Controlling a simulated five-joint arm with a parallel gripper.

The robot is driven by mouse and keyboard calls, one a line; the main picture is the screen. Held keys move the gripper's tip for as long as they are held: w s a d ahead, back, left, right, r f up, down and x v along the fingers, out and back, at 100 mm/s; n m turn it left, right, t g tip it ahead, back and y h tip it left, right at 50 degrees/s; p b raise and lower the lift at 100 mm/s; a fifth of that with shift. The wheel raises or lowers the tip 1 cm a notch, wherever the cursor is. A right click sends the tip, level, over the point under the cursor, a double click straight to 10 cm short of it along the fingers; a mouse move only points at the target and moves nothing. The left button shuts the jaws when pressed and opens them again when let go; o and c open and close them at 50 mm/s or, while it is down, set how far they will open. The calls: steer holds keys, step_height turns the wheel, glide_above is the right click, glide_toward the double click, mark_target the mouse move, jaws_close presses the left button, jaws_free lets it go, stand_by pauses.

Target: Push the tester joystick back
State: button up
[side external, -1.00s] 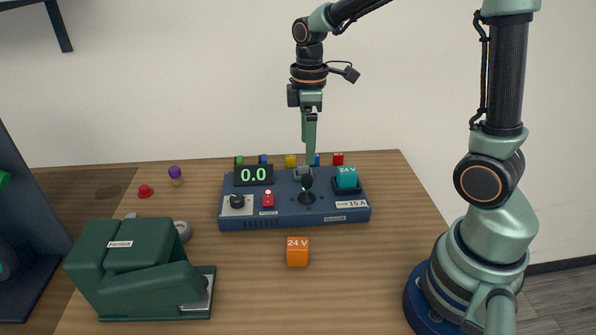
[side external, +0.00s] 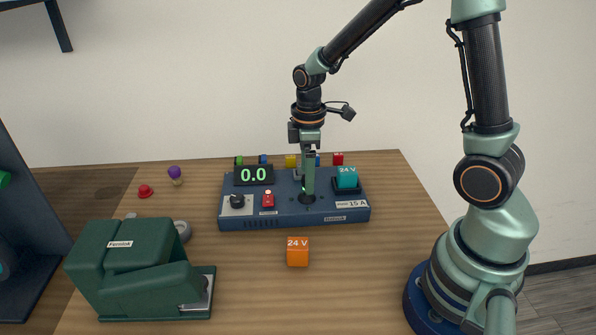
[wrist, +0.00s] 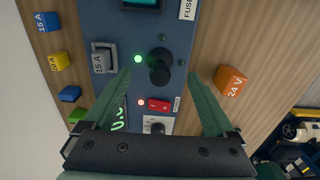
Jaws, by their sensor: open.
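The tester (side external: 275,221) is a dark blue box on the wooden table; its display (side external: 253,174) reads 0.0. Its black joystick (wrist: 159,68) appears upright in the wrist view, ahead of my gripper. A green light (wrist: 138,59) glows beside it. My gripper (wrist: 158,80) is open and empty, with a green finger on each side of the joystick in that picture. In the side view my gripper (side external: 308,192) points down at the joystick and hides most of it. I cannot tell whether a finger touches the stick.
A teal 24 V block (side external: 347,178) sits on the tester's right end. A red switch (side external: 268,200) and a knob (side external: 237,198) are to the left. An orange 24 V cube (side external: 298,252) stands in front. A green Fermink device (side external: 140,270) is front left. Small coloured blocks line the back.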

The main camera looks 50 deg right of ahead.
steer(key=shift+s+a, duration=1.2)
steer(key=shift+s, duration=0.05)
steer(key=shift+s+a, duration=0.15)
stand_by(1.1)
steer(key=shift+w+d, duration=1.35)
steer(key=shift+r, duration=3.55)
